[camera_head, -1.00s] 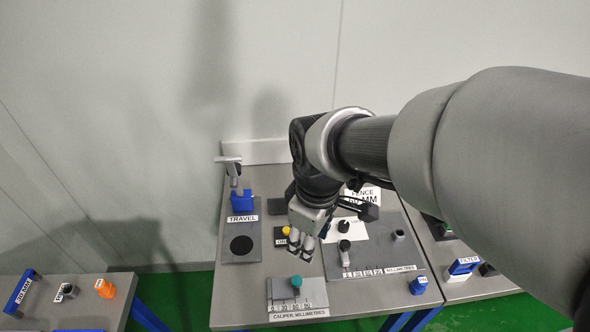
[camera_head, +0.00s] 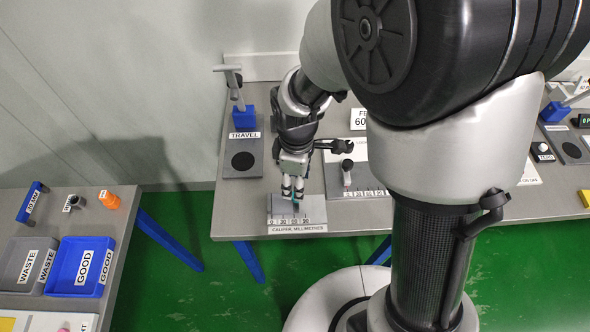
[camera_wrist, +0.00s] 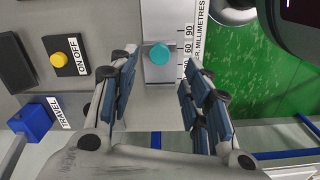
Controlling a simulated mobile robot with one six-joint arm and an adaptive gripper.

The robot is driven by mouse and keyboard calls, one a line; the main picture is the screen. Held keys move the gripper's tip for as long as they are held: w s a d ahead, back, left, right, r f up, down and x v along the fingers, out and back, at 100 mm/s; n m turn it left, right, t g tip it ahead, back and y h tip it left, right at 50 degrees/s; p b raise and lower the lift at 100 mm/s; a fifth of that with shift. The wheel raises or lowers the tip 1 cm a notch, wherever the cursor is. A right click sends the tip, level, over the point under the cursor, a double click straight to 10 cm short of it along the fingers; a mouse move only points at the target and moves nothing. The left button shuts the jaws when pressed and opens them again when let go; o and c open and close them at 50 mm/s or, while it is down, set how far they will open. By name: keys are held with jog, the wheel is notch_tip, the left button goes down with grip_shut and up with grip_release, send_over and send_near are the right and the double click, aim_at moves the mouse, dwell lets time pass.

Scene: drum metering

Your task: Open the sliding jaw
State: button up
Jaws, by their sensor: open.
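The caliper plate (camera_head: 314,212) lies at the front edge of the middle table, with a printed millimetre scale along its front. Its sliding jaw carries a round teal knob (camera_wrist: 160,53), seen clearly in the wrist view. My gripper (camera_head: 292,192) points down over the plate in the head view, and its fingers mostly hide the knob there. In the wrist view my gripper (camera_wrist: 163,80) is open, with one finger on each side of the knob's line and a gap to each. I cannot tell whether the fingertips reach down to the knob's height.
A yellow button (camera_wrist: 58,57) on a black box and a blue TRAVEL block (camera_head: 244,119) stand nearby. A dark-knobbed slider (camera_head: 347,170) is right of my gripper. The left table holds a blue GOOD tray (camera_head: 82,267) and a grey WASTE tray (camera_head: 25,268). Green floor separates the tables.

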notch_tip(320, 180, down, 6)
jog(key=shift+r+b, duration=0.1)
jog(key=shift+b, duration=0.7)
jog(key=shift+c, duration=0.3)
grip_shut()
